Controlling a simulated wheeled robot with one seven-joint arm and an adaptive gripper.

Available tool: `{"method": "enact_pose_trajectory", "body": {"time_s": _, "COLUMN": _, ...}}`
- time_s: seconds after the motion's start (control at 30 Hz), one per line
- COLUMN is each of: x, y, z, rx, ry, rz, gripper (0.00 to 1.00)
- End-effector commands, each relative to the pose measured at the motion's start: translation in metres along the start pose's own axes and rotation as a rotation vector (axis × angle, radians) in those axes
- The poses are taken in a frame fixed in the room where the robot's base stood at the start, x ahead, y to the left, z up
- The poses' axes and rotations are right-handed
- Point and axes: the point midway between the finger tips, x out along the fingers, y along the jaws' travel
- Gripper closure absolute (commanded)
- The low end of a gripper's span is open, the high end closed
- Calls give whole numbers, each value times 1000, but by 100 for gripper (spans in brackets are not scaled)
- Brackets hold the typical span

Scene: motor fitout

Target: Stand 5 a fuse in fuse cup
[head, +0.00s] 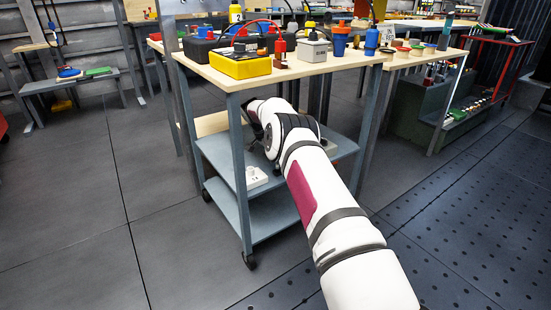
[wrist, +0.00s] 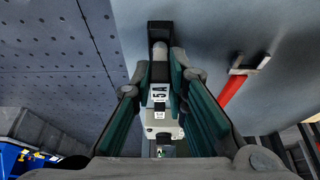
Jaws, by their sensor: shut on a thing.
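My gripper (wrist: 161,72) shows in the wrist view, with its teal-lined fingers shut on a pale block marked "5 A", the 5 A fuse (wrist: 161,122). The fuse lies between the fingers with its label facing the camera; its far end is hard to make out against the dark parts. In the head view my arm reaches in at the trolley's upper shelf, and my gripper and the fuse are hidden. I cannot tell which thing is the fuse cup; several small coloured containers stand on the trolley top, among them a blue one (head: 371,39).
The wooden trolley top (head: 290,72) holds a yellow box (head: 240,66), a grey box (head: 313,49) and other parts. A white socket block (head: 256,178) lies on the grey shelf. The wrist view shows a red-handled tool (wrist: 232,90) and a blue box (wrist: 22,160). Floor at left is clear.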

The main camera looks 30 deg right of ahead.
Motion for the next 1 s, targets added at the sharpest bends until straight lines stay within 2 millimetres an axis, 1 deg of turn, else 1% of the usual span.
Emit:
{"method": "enact_pose_trajectory", "body": {"time_s": 0.33, "x": 2, "y": 0, "z": 1, "rx": 0, "ry": 0, "rz": 0, "gripper": 100}}
{"method": "enact_pose_trajectory", "body": {"time_s": 1.0, "x": 16, "y": 0, "z": 7, "rx": 0, "ry": 0, "rz": -1, "gripper": 100}}
